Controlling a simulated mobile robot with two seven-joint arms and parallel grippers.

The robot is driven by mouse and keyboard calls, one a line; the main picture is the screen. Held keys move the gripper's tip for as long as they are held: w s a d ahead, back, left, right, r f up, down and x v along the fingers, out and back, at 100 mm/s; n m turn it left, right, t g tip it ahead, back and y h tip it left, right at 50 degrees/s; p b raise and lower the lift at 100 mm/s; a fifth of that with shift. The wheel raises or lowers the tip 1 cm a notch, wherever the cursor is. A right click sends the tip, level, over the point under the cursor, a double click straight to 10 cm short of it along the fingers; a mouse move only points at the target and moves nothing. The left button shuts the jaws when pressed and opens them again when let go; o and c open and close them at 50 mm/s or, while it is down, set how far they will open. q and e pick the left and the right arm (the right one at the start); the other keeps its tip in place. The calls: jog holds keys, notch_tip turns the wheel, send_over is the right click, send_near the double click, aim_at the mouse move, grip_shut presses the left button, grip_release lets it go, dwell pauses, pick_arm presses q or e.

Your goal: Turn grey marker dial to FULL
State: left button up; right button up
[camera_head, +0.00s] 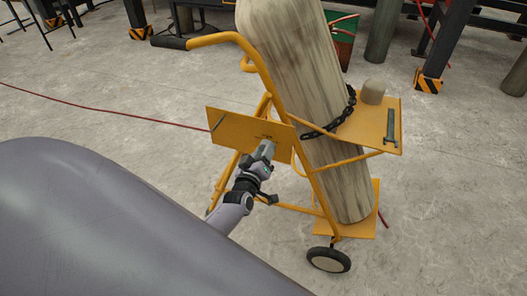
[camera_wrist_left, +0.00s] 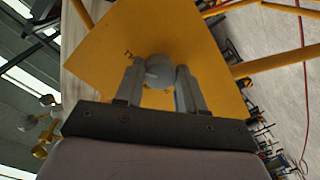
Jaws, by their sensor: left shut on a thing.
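The grey marker dial (camera_wrist_left: 159,69) is a rounded knob on a yellow plate (camera_head: 232,129) fixed to the yellow cylinder trolley (camera_head: 266,84). In the wrist view the plate (camera_wrist_left: 200,45) fills the space ahead and is tilted. My left gripper (camera_head: 266,149) is at the right part of the plate, shut on the dial, with one finger on each side of it. In the head view the gripper hides the dial. Small dark marks show on the plate beside the dial, too small to read. My right gripper is not in view.
A tall weathered cylinder (camera_head: 292,62) leans in the trolley, held by a dark chain (camera_head: 330,127). A yellow shelf (camera_head: 358,136) carries a grey cap (camera_head: 373,92) and a wrench (camera_head: 391,128). A red cable (camera_head: 105,108) lies on the concrete floor. Open floor lies left of the trolley.

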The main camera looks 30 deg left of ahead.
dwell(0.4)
pick_arm(q)
jog(key=o, duration=1)
jog(key=shift+o, duration=0.2)
jog(key=p+v, duration=0.1)
jog(key=v, duration=0.6)
jog(key=shift+s, duration=0.1)
jog(key=s+d+m+g+h+p, duration=0.2)
jog(key=s+d+m, duration=0.4)
jog(key=s, duration=0.3)
jog(key=s+d+r+m+g+h+p, duration=0.1)
jog(key=s+d+m+g+h+p, duration=0.2)
jog(key=s+d+m, duration=0.3)
jog(key=s+m+g+h, duration=0.1)
jog(key=s, duration=0.2)
jog(key=shift+s+m+h, duration=0.3)
jog(key=shift+s+h, duration=0.1)
